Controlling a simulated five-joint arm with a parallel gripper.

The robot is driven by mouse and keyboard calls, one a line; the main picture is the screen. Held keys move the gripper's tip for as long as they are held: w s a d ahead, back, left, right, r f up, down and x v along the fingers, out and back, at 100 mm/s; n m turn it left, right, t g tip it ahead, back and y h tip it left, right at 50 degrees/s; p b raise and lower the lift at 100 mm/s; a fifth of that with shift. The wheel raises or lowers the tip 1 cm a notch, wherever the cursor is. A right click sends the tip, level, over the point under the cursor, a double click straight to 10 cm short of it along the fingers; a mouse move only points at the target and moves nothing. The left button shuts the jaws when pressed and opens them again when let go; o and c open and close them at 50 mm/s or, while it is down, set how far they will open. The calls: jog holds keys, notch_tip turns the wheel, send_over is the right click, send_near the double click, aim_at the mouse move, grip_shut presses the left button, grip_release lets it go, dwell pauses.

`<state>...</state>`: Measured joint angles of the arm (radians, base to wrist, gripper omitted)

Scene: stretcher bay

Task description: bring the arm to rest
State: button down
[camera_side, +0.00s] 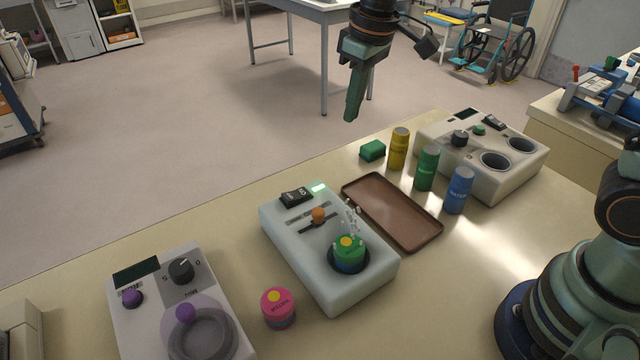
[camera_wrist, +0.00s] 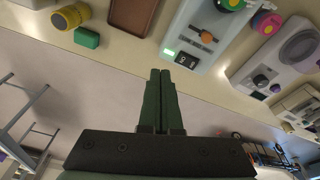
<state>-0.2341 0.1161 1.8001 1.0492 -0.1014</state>
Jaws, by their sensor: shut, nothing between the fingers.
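My gripper (camera_side: 352,112) hangs in the air beyond the far edge of the bench, pointing down, with nothing in it. In the wrist view its two green fingers (camera_wrist: 160,75) lie side by side, shut. The bench top (camera_side: 440,285) is below and nearer the side camera. My gripper is apart from everything on the bench.
A white device (camera_side: 285,240) holds a green-topped container (camera_side: 348,251), with white specks above it. A brown tray (camera_side: 375,195), green block (camera_side: 372,150), yellow (camera_side: 398,148), green (camera_side: 427,167) and blue (camera_side: 458,190) cans, pink container (camera_side: 278,305) and two more devices stand nearby. Open floor lies beyond.

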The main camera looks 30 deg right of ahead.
jog(key=s+d+r+m+t, duration=0.2)
jog(key=s+d+m+t, duration=0.1)
jog(key=s+d, duration=0.6)
jog(key=s, duration=0.3)
jog(key=shift+s+d+r+m+t, duration=0.15)
jog(key=shift+s+d+m+t, duration=0.15)
jog(key=shift+s+d+m, duration=0.1)
